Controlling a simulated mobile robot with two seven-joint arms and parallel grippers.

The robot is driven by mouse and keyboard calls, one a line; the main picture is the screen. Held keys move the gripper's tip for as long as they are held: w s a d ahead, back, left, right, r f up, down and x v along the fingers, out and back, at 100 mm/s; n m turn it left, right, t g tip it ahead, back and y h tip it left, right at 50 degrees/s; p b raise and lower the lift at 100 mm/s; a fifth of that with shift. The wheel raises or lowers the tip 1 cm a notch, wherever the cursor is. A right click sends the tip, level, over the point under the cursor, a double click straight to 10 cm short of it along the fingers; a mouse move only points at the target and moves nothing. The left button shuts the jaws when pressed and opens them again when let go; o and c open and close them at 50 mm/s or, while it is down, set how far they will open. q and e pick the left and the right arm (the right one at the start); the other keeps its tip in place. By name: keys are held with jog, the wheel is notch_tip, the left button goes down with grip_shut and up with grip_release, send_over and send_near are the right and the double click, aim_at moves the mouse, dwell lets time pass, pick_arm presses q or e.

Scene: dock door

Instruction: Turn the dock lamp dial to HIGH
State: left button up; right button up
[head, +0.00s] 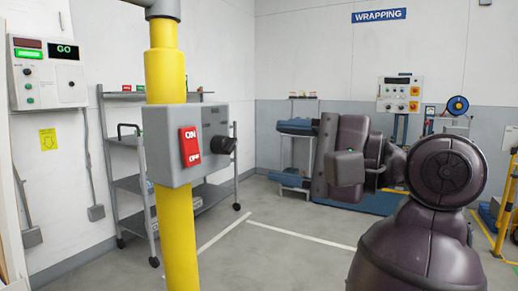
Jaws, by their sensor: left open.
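A grey switch box (163,155) is mounted on a yellow post left of centre. A red rocker switch (190,146) marked ON and OFF is on its front. No HIGH mark or lamp label is readable, and I cannot tell the knob's setting. My left gripper (293,153) is open, right of the knob and apart from it, with its two fingers pointing left, one above the other. Nothing shows between the fingers. My right gripper is not in view.
The yellow post (179,245) stands upright in front of a grey shelf cart (133,186). A control panel (47,72) showing GO hangs on the left wall. Another button panel (400,93) is under the WRAPPING sign (379,15). Floor between post and arm is clear.

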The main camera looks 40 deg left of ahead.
pick_arm(q)
jog(key=shift+v, duration=1.05)
